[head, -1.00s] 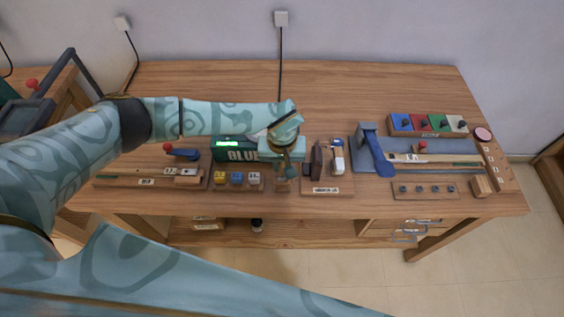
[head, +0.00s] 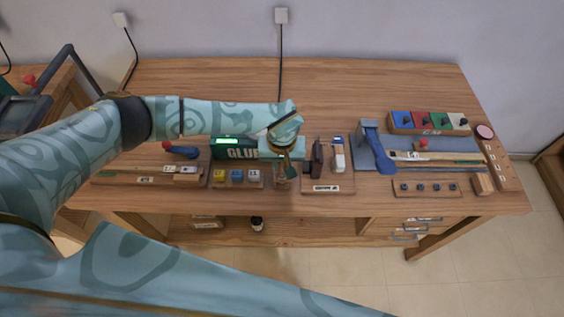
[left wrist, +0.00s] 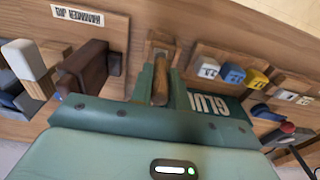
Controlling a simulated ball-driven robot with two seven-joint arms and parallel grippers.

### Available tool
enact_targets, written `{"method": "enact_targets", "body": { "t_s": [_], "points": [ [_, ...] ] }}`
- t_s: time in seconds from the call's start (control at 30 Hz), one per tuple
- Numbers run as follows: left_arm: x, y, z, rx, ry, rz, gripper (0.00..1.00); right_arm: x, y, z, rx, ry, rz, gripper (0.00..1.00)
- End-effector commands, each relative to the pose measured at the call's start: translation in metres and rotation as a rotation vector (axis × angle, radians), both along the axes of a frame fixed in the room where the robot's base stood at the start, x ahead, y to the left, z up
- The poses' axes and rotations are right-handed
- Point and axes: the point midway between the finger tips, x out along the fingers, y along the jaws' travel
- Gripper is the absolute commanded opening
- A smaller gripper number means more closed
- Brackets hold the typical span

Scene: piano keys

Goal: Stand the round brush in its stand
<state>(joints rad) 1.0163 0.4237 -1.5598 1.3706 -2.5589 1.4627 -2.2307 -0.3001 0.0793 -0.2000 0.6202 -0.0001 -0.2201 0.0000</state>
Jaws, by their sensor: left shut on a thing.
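My left gripper (head: 284,164) points down at the front middle of the workbench, just right of the glue box. In the left wrist view its green fingers (left wrist: 160,88) are shut on an upright wooden piece, which looks like the handle of the round brush (left wrist: 160,80). The brush's lower end is hidden. A small wooden block, seemingly the stand (left wrist: 158,46), lies directly by the fingertips. I cannot tell whether the brush is inside it or only above it. My right gripper is out of view.
The green glue box (head: 232,149) stands close left of the gripper, with a rack of coloured blocks (head: 237,178) in front. A wooden holder board (head: 328,185) with upright tools stands close on the right. The back of the bench (head: 350,85) is clear.

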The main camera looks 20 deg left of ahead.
Motion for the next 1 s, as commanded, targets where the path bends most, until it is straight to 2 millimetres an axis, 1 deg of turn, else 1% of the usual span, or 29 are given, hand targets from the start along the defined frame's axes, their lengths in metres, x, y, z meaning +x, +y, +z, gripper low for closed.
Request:
{"method": "enact_targets", "body": {
  "t_s": [0.3, 0.7, 0.73, 0.77, 0.8, 1.0],
  "points": [
    [0.0002, -0.0001, -0.0037, 0.0, 0.0, 0.0, 0.0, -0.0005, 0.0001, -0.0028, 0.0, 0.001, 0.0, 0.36],
    [0.0002, -0.0002, -0.0036, 0.0, -0.001, 0.0, 0.0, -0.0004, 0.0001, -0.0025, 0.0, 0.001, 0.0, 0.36],
    [0.0002, -0.0002, -0.0036, 0.0, -0.001, 0.0, 0.23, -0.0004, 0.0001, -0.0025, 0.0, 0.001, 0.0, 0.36],
    [0.0002, -0.0002, -0.0036, 0.0, -0.001, 0.0, 0.31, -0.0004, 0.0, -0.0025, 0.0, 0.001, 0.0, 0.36],
    [0.0002, -0.0001, -0.0036, 0.0, -0.001, 0.0, 0.42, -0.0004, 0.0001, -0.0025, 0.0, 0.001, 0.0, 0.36],
    [0.0002, -0.0001, -0.0036, 0.0, 0.0, 0.0, 0.43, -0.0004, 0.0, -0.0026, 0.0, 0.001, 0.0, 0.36]
  ]
}}
